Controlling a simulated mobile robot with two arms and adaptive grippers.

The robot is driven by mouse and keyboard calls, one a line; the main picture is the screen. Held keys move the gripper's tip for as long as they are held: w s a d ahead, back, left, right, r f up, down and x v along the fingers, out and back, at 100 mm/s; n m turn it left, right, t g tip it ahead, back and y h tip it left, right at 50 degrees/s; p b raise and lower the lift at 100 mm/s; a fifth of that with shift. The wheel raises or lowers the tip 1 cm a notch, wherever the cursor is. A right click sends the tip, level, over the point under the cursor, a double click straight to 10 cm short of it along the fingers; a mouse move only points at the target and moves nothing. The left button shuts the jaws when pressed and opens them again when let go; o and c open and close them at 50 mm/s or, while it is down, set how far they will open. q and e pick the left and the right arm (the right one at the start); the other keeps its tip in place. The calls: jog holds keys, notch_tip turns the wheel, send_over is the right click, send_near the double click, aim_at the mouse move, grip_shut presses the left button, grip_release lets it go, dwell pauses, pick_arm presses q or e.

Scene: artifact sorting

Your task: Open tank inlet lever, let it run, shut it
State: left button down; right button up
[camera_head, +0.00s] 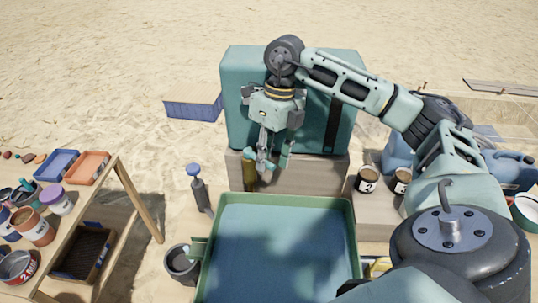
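A large teal tank (240,100) stands on a stone-coloured block behind a green-rimmed basin (351,225) of bluish water. My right gripper (268,162) points down in front of the tank, above the basin's far edge. Its fingers are beside an upright olive-yellow piece (250,178), which they partly overlap in the picture. Whether they touch it, and how far apart they are, I cannot tell. No inlet lever can be clearly made out; the gripper covers part of the tank front. A dark post with a blue knob (194,170) stands left of the basin. My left gripper is not in view.
A wooden table (131,190) at left holds blue and orange trays (87,167) and several jars. A dark bucket (183,262) is at the basin's left side. Cans (367,180) and blue jugs (508,164) stand at right. Open sand lies behind.

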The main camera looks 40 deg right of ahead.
notch_tip(320, 180, up, 12)
jog(key=d, duration=0.2)
jog(key=shift+w+d+f, duration=0.15)
jog(key=shift+w+d, duration=0.05)
dwell(0.4)
